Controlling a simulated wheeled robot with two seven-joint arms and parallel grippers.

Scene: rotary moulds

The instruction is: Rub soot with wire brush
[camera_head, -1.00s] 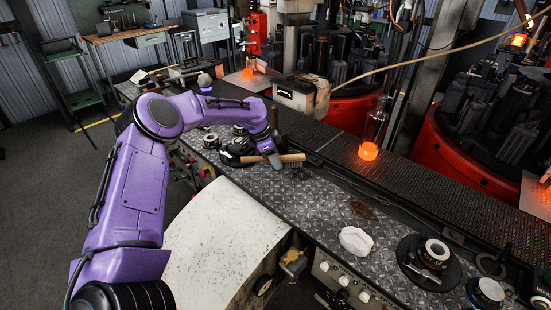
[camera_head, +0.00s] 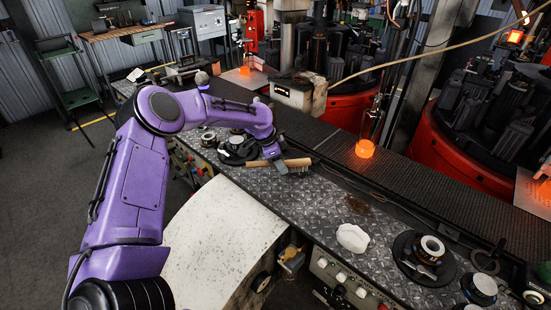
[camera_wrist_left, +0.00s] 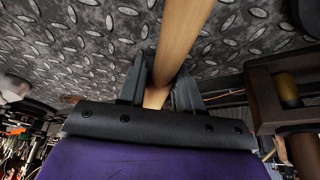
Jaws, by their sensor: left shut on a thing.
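My left gripper (camera_head: 281,166) is shut on the wooden handle of the wire brush (camera_head: 299,162), over the diamond-plate bench top. The brush lies sideways, its bristle end to the right. In the left wrist view the light wood handle (camera_wrist_left: 180,35) passes between the two fingers of the gripper (camera_wrist_left: 158,92). The bristles are hardly visible, and I cannot tell whether they touch the plate. A dark brown sooty patch (camera_head: 358,206) is on the plate, to the right of and nearer than the brush, apart from it. My right gripper is not in view.
A crumpled white cloth (camera_head: 352,238) lies nearer than the patch. A round black mould part (camera_head: 423,258) sits to its right. The plate (camera_head: 320,203) between brush and patch is clear.

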